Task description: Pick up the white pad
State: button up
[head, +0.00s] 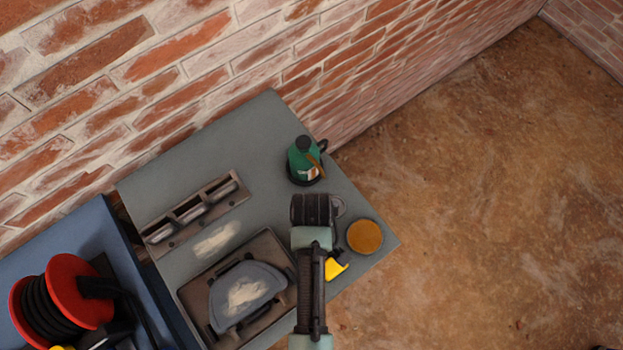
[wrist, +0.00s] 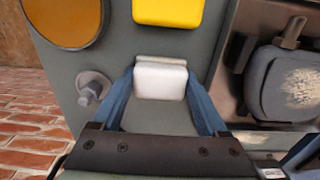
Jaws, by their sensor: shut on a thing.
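The white pad (wrist: 160,80) is a small block with rounded corners, in the middle of the wrist view. My gripper (wrist: 160,88) has its two blue fingers on the pad's left and right sides and is shut on it. I cannot tell whether the pad rests on the grey tabletop (wrist: 150,118) or is slightly above it. In the head view my arm hides the pad and the fingertips.
A yellow block (head: 336,269) and an orange disc (head: 364,237) lie close by. A metal knob (wrist: 90,88) stands left of the fingers. A green bottle (head: 303,163), a slotted rack (head: 195,213) and a tray (head: 190,291) with a grey dusty item share the table.

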notch_tip(320, 180, up, 10)
jog(key=shift+r, duration=0.1)
dwell(0.4)
